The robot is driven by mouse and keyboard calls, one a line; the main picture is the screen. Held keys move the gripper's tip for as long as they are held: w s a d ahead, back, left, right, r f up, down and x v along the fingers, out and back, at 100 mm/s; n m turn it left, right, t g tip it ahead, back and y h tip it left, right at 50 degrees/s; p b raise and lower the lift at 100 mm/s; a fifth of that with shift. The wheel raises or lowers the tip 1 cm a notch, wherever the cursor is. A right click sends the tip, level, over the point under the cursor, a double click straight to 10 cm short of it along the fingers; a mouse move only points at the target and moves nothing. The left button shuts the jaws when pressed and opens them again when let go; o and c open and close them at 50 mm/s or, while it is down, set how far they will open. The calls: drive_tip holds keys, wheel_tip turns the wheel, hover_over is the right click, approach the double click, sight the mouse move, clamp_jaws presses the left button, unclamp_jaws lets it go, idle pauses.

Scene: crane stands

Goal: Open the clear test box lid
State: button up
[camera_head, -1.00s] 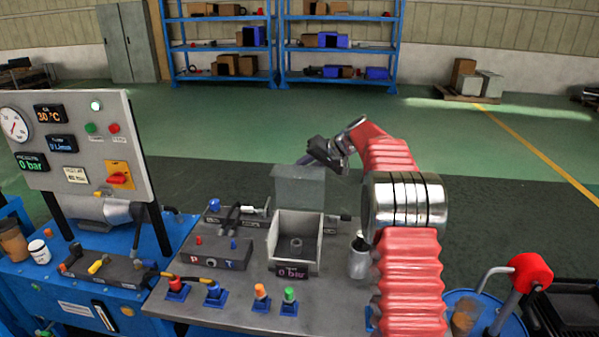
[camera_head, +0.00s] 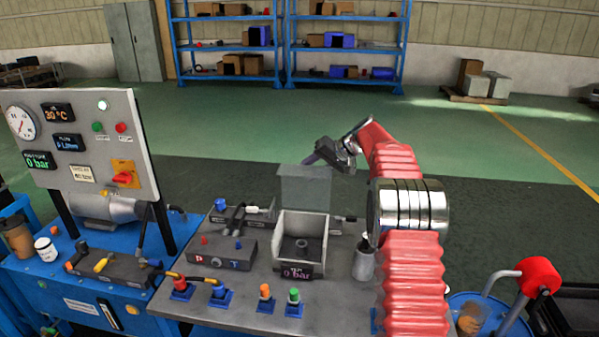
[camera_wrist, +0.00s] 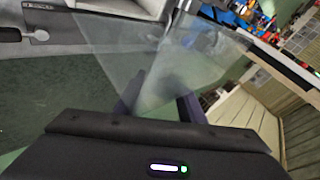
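The test box (camera_head: 318,232) stands on the grey bench top, open at the top, with a dark round fitting inside and a "0 bar" display on its front. Its clear lid (camera_head: 305,186) stands upright at the back edge, swung up off the box. My gripper (camera_head: 314,158) is at the lid's top edge, on its far side. In the wrist view the lid (camera_wrist: 125,50) is a see-through sheet ahead of my gripper (camera_wrist: 160,100). The two dark fingers show apart, the left one through the sheet. I cannot tell whether they touch the lid.
A gauge panel (camera_head: 80,140) stands at the left. A valve block (camera_head: 222,250) and coloured plugs (camera_head: 265,297) sit beside and in front of the box. Open floor lies behind the bench.

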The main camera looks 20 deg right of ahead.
drive_tip(key=shift+r, duration=0.15)
drive_tip(key=shift+r, duration=0.1)
drive_tip(key=v, duration=1.3)
drive_tip(key=shift+s+d, duration=0.2)
